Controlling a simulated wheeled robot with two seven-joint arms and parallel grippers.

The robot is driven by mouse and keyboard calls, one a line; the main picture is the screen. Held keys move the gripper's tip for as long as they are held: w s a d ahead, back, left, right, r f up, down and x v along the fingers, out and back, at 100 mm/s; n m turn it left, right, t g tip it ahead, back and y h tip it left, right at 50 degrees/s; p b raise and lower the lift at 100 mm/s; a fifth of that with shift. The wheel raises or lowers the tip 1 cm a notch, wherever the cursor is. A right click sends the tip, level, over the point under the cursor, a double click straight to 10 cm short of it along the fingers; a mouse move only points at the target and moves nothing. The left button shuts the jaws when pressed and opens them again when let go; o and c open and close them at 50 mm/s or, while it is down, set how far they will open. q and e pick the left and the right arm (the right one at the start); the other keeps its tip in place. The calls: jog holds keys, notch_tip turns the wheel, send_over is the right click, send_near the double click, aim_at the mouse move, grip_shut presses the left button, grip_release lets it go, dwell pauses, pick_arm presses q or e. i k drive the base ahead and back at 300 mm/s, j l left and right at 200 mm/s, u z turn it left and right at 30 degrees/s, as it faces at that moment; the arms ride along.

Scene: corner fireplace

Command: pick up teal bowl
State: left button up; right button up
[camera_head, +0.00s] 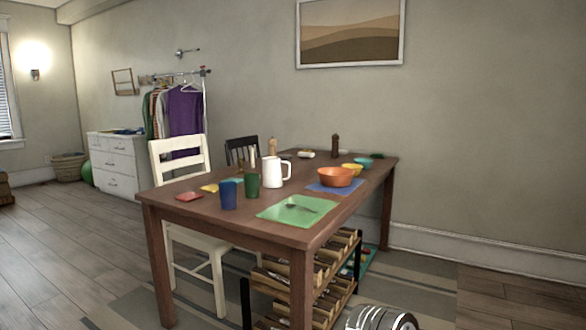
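The teal bowl (364,162) sits on the far right part of the wooden table (240,219). It is small and partly hidden behind a yellow bowl (352,168). A larger orange bowl (336,177) stands in front of the yellow one. Neither of my grippers is in view, and nothing is seen touching the teal bowl.
A wooden rack (330,270) is underneath. Floor is open at the right.

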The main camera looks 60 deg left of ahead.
aim_at(366, 163)
jog(key=u, duration=1.45)
